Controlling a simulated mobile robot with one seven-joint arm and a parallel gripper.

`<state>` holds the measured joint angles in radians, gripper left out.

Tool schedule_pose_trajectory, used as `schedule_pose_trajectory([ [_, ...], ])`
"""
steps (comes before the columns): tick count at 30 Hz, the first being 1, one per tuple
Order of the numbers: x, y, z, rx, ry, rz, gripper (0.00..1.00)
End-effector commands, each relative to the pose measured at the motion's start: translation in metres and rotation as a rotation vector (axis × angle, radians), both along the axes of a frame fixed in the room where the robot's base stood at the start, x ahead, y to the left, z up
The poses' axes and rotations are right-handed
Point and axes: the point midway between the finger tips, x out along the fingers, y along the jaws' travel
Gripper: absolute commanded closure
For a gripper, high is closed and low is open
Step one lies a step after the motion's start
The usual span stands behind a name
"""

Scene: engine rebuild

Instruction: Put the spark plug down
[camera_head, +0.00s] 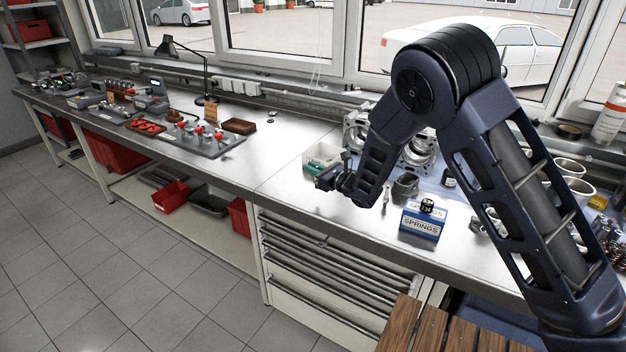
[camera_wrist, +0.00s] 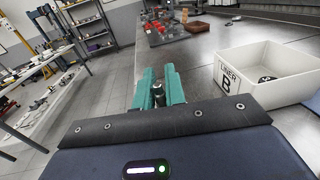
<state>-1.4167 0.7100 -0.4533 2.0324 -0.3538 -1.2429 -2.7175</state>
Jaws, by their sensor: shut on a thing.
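My gripper (camera_wrist: 158,84) has teal fingers and is shut on a small dark metallic piece, the spark plug (camera_wrist: 158,97), of which only a part shows between the fingers. In the head view my gripper (camera_head: 326,179) is above the bench near its front edge, beside a small white bin. The spark plug cannot be made out in that view. The white bin, labelled "LINER B" (camera_wrist: 262,72), is to the right of my fingers in the wrist view, with a dark round item inside.
The steel bench (camera_head: 277,165) is bare to the left of my gripper. A blue "SPRINGS" box (camera_head: 421,222) and grey engine parts (camera_head: 405,185) are to the right. Red-topped parts and trays (camera_head: 205,138) lie farther left. A wooden slatted surface (camera_head: 432,328) is in front.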

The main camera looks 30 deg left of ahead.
Motion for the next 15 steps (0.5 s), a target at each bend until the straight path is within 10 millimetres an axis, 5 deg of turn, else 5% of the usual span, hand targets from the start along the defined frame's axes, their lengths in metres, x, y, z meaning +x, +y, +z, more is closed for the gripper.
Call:
schedule_pose_trajectory([
  [15, 0.000, 0.000, -0.042, 0.000, 0.000, 0.000, 1.00],
])
